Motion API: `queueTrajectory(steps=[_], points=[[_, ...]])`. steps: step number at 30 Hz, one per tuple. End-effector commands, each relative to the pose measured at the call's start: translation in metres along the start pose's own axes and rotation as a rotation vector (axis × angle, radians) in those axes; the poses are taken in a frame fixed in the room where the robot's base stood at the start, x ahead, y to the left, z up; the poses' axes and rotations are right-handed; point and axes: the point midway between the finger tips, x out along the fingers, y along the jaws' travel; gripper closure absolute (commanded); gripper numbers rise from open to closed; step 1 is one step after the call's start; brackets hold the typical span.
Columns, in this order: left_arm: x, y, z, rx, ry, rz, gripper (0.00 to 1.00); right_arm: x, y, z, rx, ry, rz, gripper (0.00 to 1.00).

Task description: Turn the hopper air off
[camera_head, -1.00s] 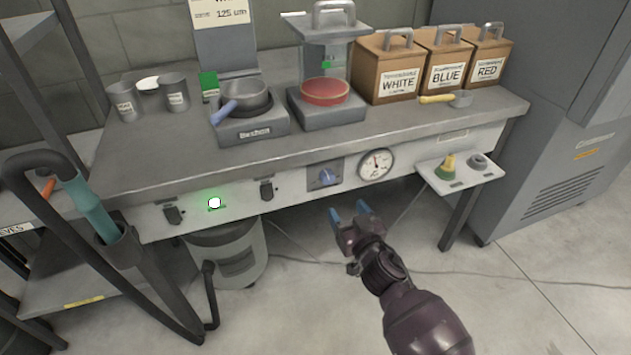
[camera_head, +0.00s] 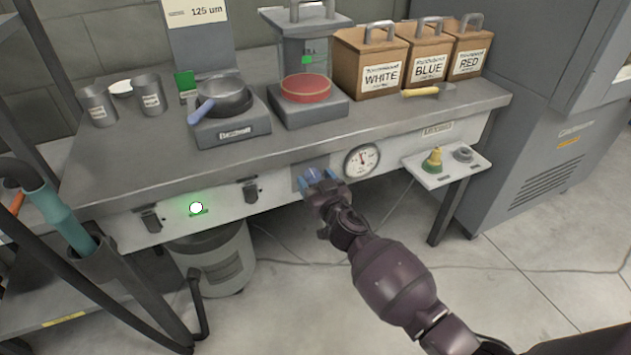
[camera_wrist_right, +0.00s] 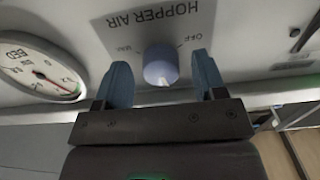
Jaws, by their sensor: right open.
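The hopper air knob (camera_wrist_right: 161,65) is blue and round, on a grey plate marked HOPPER AIR that reads upside down in the right wrist view. OFF stands to the knob's right there, and another mark to its left. A pale mark shows at the knob's lower edge; its exact setting is hard to tell. My right gripper (camera_wrist_right: 163,80) is open, with one blue finger on each side of the knob and gaps between. In the head view the right gripper (camera_head: 320,180) is at the bench front and partly covers the knob (camera_head: 312,174). My left gripper is not in view.
A round dial gauge (camera_head: 362,160) sits right of the knob. Left are a black switch (camera_head: 251,190) and a glowing green lamp (camera_head: 196,208). A small shelf (camera_head: 447,180) with a yellow-green item juts out at right. A bin (camera_head: 212,262) stands under the bench.

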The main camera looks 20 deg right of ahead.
Motion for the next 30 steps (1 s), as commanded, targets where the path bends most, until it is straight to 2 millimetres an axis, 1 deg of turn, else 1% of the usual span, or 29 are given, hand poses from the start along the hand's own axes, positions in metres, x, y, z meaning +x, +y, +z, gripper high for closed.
queueTrajectory(steps=[8, 9, 11, 18, 25, 30], points=[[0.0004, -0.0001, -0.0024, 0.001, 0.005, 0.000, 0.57, 0.0014, -0.0001, -0.0003, 0.000, 0.000, 0.000, 0.36], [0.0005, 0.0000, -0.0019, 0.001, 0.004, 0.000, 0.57, 0.0013, -0.0001, -0.0003, 0.000, 0.000, 0.000, 0.39], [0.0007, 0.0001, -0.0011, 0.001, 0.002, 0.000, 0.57, 0.0013, -0.0001, -0.0003, 0.000, 0.000, 0.000, 0.48], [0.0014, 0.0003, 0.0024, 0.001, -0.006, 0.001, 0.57, 0.0011, -0.0001, -0.0002, 0.000, 0.000, 0.000, 0.85], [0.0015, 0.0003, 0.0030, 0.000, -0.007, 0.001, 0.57, 0.0010, 0.0000, -0.0001, -0.018, 0.000, 0.001, 0.85], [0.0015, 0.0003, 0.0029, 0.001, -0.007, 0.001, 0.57, 0.0009, 0.0002, 0.0000, -0.082, 0.000, 0.001, 0.85]])
